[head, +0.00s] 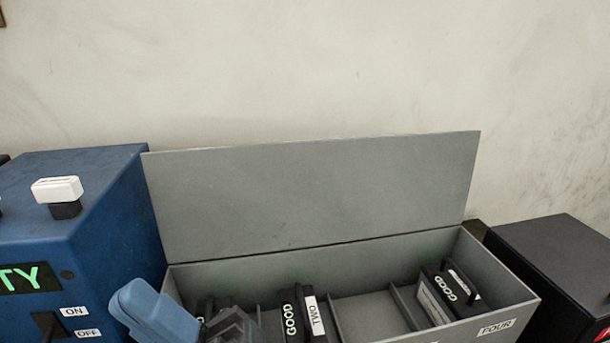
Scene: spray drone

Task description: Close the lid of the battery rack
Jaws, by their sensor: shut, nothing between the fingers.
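The battery rack (508,290) is a grey box at the bottom centre. Its grey lid (315,195) stands open, hinged along the back edge and leaning near the wall. Batteries marked GOOD sit inside: one (290,316) at the slot labelled TWO and one (446,290) at the right end, near the FOUR label. Dark battery tops also show at the left end, partly hidden. My gripper (235,326) shows in part at the bottom, over the rack's front left, with a blue part of my arm beside it. It is shut and empty, apart from the lid.
A blue box (105,215) with a white-topped switch, a green-lettered display and ON/OFF labels stands close on the left. A black box (560,255) stands close on the right. A pale wall rises behind. The space above the rack's right part is clear.

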